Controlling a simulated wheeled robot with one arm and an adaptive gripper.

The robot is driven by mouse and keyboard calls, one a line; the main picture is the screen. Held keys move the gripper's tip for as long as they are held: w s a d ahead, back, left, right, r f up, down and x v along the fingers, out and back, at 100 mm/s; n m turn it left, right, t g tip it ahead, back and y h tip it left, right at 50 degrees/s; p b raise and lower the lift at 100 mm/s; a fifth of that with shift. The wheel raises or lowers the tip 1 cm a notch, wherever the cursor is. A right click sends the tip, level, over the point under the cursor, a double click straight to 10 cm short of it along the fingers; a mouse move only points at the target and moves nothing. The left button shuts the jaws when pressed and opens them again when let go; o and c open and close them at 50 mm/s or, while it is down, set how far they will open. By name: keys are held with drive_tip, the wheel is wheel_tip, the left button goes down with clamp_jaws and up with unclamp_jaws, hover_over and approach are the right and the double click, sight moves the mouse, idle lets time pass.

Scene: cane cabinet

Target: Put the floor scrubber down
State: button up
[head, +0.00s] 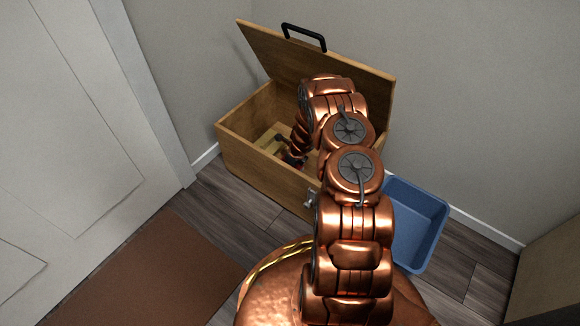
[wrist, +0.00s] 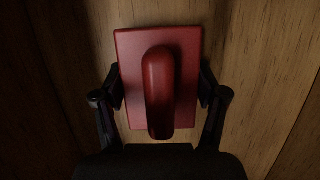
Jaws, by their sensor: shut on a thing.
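The floor scrubber (wrist: 190,45) is a red rectangular block with a rounded red handle along its middle, seen from above in the wrist view. My gripper (wrist: 160,88) is shut on it, one dark finger against each long side. In the head view my gripper (head: 290,150) is inside the open wooden chest (head: 262,186), largely hidden by my arm, with a bit of red beside it. Wooden boards lie behind the scrubber in the wrist view. I cannot tell whether the scrubber touches the chest's bottom.
The chest's lid (head: 340,65) stands raised at the back, with a black handle (head: 304,37). A blue bin (head: 425,225) stands on the floor to the right of the chest. A brown mat (head: 150,270) lies at front left, by a white door (head: 70,130). Walls close off the back.

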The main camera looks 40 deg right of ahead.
drive_tip(key=shift+r, duration=0.1)
drive_tip(key=o, duration=1.6)
drive_tip(key=shift+c, duration=0.2)
drive_tip(key=p+v, duration=0.3)
drive_tip(key=v, duration=0.9)
drive_tip(key=shift+d, duration=0.15)
